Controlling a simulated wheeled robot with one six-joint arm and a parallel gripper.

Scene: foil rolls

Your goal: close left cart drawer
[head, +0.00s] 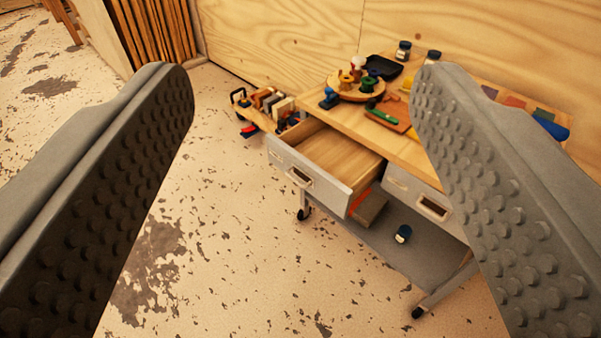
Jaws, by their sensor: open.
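The left cart drawer (303,178) is pulled out of the cart, and its bare wooden inside shows. Its grey front has a metal handle with a label slot (300,177). The cart (405,148) has a wooden top and stands against the plywood wall. The right drawer (425,202) looks shut and is partly hidden by my right finger. My gripper (302,85) is open, with two grey studded fingers wide apart near the camera. Nothing is between the fingers. The drawer appears beyond them, apart from both.
A round wooden holder with coloured spools (356,85), a black tray (384,67) and jars (403,50) are on the cart top. A side rack (265,105) adjoins the left end. The speckled floor (230,240) in front is clear.

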